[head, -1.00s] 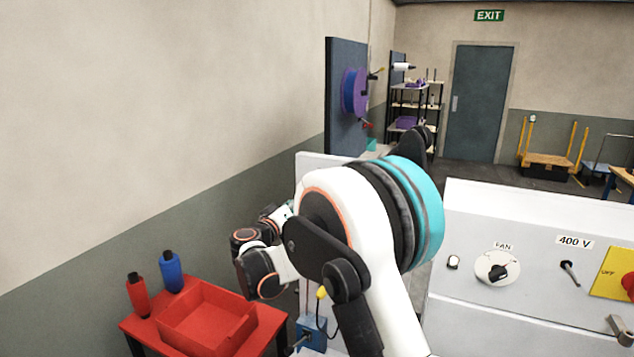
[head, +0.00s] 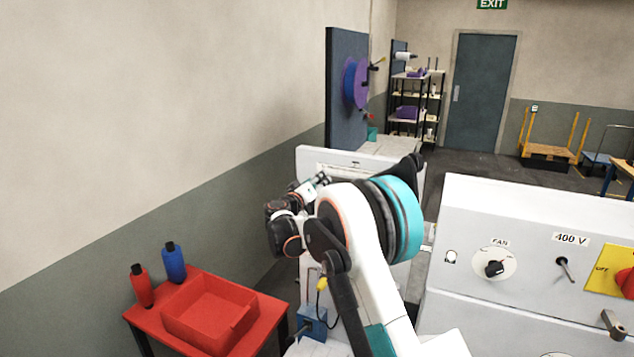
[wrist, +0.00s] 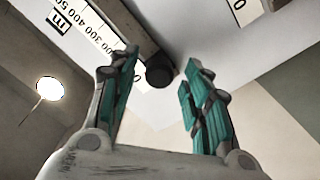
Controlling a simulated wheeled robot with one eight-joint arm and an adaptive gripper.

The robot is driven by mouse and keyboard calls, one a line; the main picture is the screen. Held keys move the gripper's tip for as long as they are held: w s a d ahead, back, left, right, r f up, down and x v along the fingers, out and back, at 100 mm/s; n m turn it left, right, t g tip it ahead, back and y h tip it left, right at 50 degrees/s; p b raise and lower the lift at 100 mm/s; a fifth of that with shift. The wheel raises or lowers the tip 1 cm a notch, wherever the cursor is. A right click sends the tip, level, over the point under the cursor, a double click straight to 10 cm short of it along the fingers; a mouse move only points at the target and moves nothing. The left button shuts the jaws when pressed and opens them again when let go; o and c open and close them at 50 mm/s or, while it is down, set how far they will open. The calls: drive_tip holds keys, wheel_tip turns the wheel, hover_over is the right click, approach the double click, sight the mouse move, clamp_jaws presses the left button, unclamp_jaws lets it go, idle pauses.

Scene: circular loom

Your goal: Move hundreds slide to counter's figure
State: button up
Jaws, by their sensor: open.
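In the wrist view, a dark slide bar with a round black knob (wrist: 160,76) lies beside a white scale strip (wrist: 88,22) marked 300, 400, 500 and an "m" label. In the head view my gripper (head: 322,180) is in front of the white panel (head: 312,157), small and partly hidden by my arm. No counter figure is readable in either view.
A red table with a red tray (head: 210,312), a red bottle (head: 141,287) and a blue bottle (head: 173,263) stands at lower left. A white cabinet with a fan dial (head: 494,264) and switches stands at right. A second scale end (wrist: 238,5) shows at the wrist view's top.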

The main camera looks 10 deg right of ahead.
drive_tip(key=shift+w+d, duration=0.1)
drive_tip(key=shift+w, duration=0.05)
clamp_jaws()
drive_tip(key=shift+d, duration=0.15)
drive_tip(key=s+d+b, duration=0.4)
drive_tip(key=s+d, duration=0.3)
drive_tip(key=d, duration=0.3)
drive_tip(key=shift+s, duration=0.2)
